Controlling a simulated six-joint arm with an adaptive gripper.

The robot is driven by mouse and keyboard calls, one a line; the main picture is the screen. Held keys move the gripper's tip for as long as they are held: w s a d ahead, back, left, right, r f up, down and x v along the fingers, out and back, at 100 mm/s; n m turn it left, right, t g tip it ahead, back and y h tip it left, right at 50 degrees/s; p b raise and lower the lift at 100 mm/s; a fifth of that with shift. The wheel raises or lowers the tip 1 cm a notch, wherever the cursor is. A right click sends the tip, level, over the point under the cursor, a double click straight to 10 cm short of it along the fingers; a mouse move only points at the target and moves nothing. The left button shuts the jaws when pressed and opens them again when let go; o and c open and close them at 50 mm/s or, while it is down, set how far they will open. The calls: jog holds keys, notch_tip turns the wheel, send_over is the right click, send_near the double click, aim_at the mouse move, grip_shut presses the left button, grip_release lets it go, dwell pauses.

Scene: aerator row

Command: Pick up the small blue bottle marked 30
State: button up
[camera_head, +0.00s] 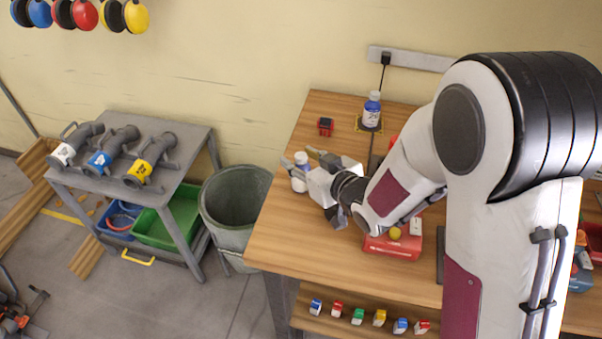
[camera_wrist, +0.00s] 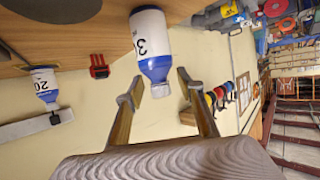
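The small bottle marked 30 (camera_wrist: 152,45) has a white label, a blue shoulder and a pale cap; only part of its number shows in the wrist view. In the head view this bottle (camera_head: 301,166) stands near the table's left edge, partly hidden by my gripper. My gripper (camera_wrist: 158,86) is open, its two fingers either side of the bottle's cap end in the picture. Gaps show on both sides; I cannot tell how deep the bottle is between them. A similar blue bottle marked 20 (camera_head: 371,112) stands at the back of the table and also shows in the wrist view (camera_wrist: 46,88).
A small red item (camera_head: 325,127) lies on the wooden table (camera_head: 287,235). A red box (camera_head: 393,247) with a yellow ball stands in front of my arm. A grey bin (camera_head: 236,205) is left of the table. Several coloured small blocks (camera_head: 357,316) line the lower shelf.

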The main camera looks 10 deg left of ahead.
jog(key=shift+c, duration=0.5)
grip_shut()
jog(key=shift+f, duration=0.1)
jog(key=shift+r, duration=0.2)
jog(key=shift+r, duration=4.9)
